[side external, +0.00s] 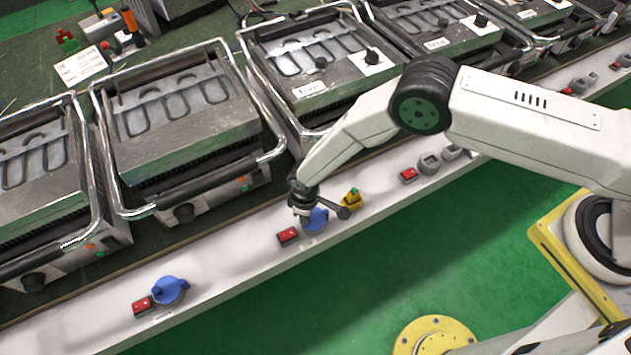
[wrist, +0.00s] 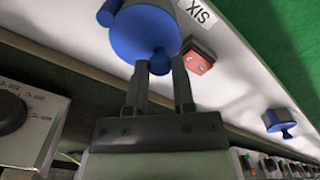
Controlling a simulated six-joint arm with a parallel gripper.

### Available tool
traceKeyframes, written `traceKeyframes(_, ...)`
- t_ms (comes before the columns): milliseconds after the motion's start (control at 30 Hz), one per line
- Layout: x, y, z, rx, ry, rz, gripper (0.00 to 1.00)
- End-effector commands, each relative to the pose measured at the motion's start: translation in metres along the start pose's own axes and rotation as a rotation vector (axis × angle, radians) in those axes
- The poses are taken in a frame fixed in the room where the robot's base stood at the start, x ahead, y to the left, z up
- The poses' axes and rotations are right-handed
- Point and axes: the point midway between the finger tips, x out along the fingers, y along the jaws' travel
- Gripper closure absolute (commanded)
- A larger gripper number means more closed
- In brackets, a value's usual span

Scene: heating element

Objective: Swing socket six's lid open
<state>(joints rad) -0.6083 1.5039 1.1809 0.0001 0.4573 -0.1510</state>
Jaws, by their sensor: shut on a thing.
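Socket six's round blue lid (wrist: 143,30) fills the top of the wrist view, beside an upside-down label reading SIX (wrist: 199,12). A small blue tab at the lid's near edge sits between the fingertips of my gripper (wrist: 158,68), which is shut on it. In the side view, my gripper (side external: 303,208) reaches down to the same blue socket (side external: 317,221) on the white ledge and partly hides it.
A red switch (side external: 288,236) is just left of the socket and a yellow socket (side external: 351,200) just right. Another blue socket (side external: 170,291) stands further left on the ledge (side external: 225,262). Grills with chrome handles (side external: 186,110) line the bench behind.

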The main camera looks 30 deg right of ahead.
Motion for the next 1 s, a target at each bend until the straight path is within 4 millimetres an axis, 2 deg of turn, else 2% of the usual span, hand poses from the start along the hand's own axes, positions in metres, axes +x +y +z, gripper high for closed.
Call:
traceKeyframes(267,0.0,0.006,-0.006,0.124,0.002,0.0,1.0)
traceKeyframes(1000,0.0,0.036,-0.018,0.698,0.004,0.0,1.0)
